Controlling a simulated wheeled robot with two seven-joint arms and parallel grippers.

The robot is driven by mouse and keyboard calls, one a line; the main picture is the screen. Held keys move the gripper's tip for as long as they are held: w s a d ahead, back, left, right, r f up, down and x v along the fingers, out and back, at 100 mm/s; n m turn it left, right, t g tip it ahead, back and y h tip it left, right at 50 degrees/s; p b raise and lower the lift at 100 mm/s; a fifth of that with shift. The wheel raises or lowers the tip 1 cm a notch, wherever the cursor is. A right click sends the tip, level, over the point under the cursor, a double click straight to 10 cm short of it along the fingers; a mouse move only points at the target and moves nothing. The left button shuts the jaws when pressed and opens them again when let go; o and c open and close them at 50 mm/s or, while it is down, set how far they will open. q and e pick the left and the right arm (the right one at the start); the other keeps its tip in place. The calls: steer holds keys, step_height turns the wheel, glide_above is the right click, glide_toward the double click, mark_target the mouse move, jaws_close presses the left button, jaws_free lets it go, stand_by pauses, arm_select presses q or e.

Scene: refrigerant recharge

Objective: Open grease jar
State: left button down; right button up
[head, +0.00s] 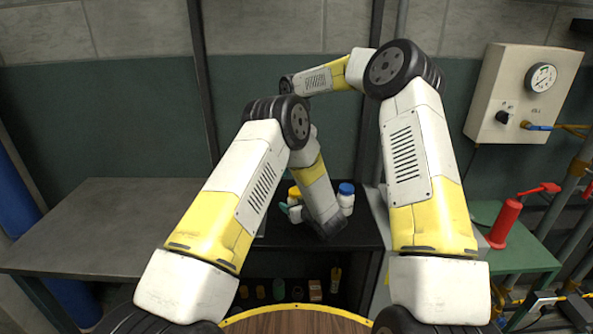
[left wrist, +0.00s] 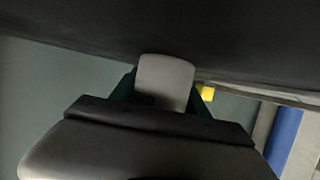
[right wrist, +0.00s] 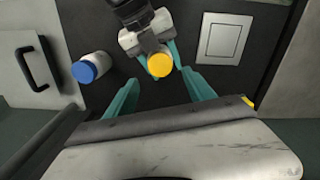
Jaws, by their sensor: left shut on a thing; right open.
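The grease jar, with its yellow lid (right wrist: 160,64), stands on the dark bench, and the lid also shows in the head view (head: 294,191). My left gripper (head: 284,208) is shut on the jar's white body (left wrist: 164,82), with teal fingers on either side of it. The lid is on the jar. My right gripper (right wrist: 160,92) is open and empty in the right wrist view, its fingertips a little short of the lid and on either side of it. In the head view my right gripper is hidden behind the arms.
A white jar with a blue lid (head: 346,189) stands apart on the dark bench (head: 368,232). A square white plate (right wrist: 221,38) lies at the right in the right wrist view. A grey table (head: 110,225) is clear at left. A red tool (head: 505,222) stands on the green table.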

mark_target(297, 190)
steer(key=shift+m, duration=1.4)
steer(key=shift+f, duration=0.25)
step_height(297, 190, down, 8)
steer(key=shift+r, duration=0.25)
jaws_close()
steer(key=n, duration=0.6)
steer(key=shift+r, duration=0.1)
steer(key=n, duration=0.7)
